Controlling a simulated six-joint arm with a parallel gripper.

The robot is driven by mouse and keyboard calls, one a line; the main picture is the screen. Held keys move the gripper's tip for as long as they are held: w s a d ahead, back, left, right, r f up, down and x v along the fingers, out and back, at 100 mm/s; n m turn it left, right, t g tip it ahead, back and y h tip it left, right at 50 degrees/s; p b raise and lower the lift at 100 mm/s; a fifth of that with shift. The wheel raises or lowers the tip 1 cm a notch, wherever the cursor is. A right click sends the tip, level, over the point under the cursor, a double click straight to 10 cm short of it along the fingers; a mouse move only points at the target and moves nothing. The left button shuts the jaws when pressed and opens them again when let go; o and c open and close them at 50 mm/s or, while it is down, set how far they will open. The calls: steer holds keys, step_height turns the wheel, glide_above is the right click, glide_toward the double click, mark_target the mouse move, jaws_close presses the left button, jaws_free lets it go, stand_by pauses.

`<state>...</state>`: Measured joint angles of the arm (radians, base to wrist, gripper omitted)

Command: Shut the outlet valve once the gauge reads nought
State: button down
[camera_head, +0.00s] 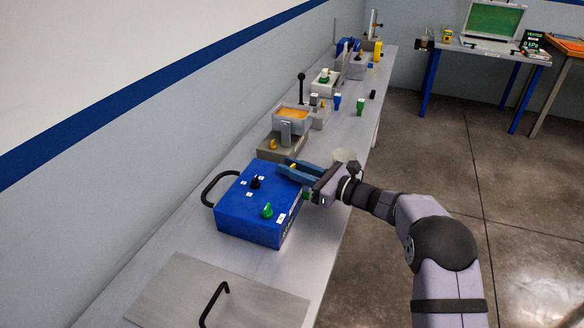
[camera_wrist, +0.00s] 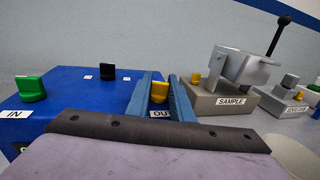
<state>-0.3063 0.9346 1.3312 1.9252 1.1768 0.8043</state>
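The outlet valve is a yellow knob (camera_wrist: 159,92) by an OUT label on the blue box (camera_head: 248,222). My gripper (camera_wrist: 161,77) reaches over that end of the box, its two blue fingers on either side of the yellow knob. A narrow gap shows between the fingers, and I cannot tell whether they touch the knob. In the head view, my gripper (camera_head: 291,168) mostly hides the knob. The gauge is a dark display (camera_head: 534,42) on the far table; it reads VENTED and 0 kPa in green.
The blue box also carries a green knob (camera_head: 267,211) labelled IN and a black knob (camera_head: 255,182). The SAMPLE station (camera_wrist: 215,101) with a grey tub stands just beyond. A flat plate with a black handle (camera_head: 216,303) lies at the near end of the bench.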

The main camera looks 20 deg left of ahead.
steer(key=shift+n+g, duration=0.4)
steer(key=shift+g, duration=0.2)
steer(key=shift+r+n+g+b, duration=0.1)
steer(key=shift+n+g+b, duration=0.4)
steer(key=shift+n+g, duration=0.65)
steer(key=shift+g, duration=0.45)
steer(key=c, duration=1.6)
jaws_free()
steer(key=shift+o, duration=0.2)
steer(key=d+b, duration=0.1)
steer(key=d, duration=0.6)
steer(key=shift+d, duration=0.15)
